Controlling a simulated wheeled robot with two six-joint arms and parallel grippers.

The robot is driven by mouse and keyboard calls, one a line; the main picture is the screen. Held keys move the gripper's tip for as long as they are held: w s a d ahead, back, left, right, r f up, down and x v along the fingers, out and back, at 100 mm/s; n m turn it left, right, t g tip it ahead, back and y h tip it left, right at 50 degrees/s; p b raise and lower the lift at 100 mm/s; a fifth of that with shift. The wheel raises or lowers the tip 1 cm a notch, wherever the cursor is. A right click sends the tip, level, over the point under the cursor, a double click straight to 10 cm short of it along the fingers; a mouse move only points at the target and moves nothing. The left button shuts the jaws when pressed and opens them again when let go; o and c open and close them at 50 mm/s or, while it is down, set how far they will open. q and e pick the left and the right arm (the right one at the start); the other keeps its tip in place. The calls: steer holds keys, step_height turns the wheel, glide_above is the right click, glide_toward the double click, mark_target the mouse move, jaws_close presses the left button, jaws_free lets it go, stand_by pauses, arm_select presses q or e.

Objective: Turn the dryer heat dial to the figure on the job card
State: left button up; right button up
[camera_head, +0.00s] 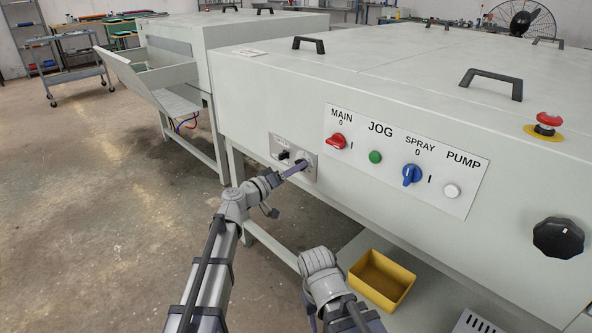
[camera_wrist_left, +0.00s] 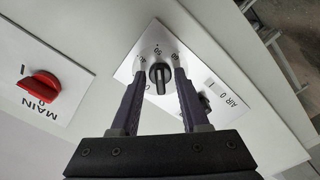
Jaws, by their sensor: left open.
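In the head view, the left gripper (camera_head: 300,166) reaches the same plate (camera_head: 312,170) on the machine's front and covers much of the dial. No job card is readable. My right gripper is not in view.
A black AIR switch (camera_wrist_left: 204,102) is beside the dial, close to one finger. The red MAIN switch (camera_head: 337,142), green JOG button (camera_head: 376,157), blue SPRAY switch (camera_head: 412,174) and white PUMP button (camera_head: 452,191) are to the right. A yellow bin (camera_head: 382,278) is below.

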arm_select(q)
steer(key=v, duration=0.7)
steer(key=shift+s+a, duration=0.2)
steer(key=shift+s, duration=0.05)
steer(key=s+d+f+m+g+y, duration=0.2)
steer(key=s+d+f+g, duration=0.3)
steer(key=s+f, duration=0.35)
steer(key=s+d+f+m+g+y, duration=0.25)
steer(key=s+d+f+g, duration=0.25)
steer(key=s+f, duration=0.3)
steer(key=s+a+f+g+y, duration=0.3)
steer(key=s+a+f+y, duration=0.2)
steer(key=s+a+y, duration=0.6)
step_height(320, 180, up, 32)
steer(key=s+d+h+p, duration=0.1)
steer(key=s+p, duration=0.1)
steer(key=p, duration=3)
steer(key=shift+s+d+n, duration=0.2)
steer(key=shift+s+n, duration=0.1)
steer(key=shift+n, duration=0.05)
